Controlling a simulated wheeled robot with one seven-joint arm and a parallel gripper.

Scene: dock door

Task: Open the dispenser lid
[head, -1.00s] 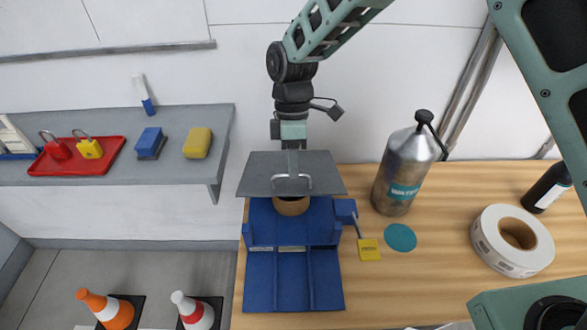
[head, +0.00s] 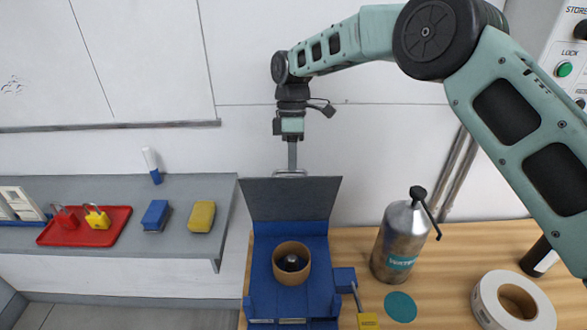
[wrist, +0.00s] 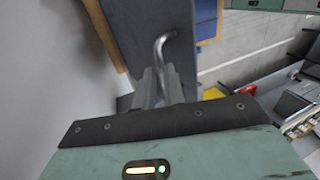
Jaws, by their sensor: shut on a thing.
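The blue dispenser (head: 262,258) stands on the wooden bench. Its grey lid (head: 291,198) is tilted steeply up at the back, and the inside shows with a brown roll (head: 276,261) in it. My gripper (head: 291,170) is at the lid's top edge, shut on the metal lid handle (head: 283,176). In the wrist view my gripper's fingers (wrist: 164,87) close on the bent handle (wrist: 164,42), with the grey lid (wrist: 140,35) behind it. The exact finger contact is partly hidden.
A steel water bottle (head: 398,245) and a white label roll (head: 513,303) stand right of the dispenser. A grey shelf (head: 180,184) with a red tray (head: 84,238) and sponges is at left.

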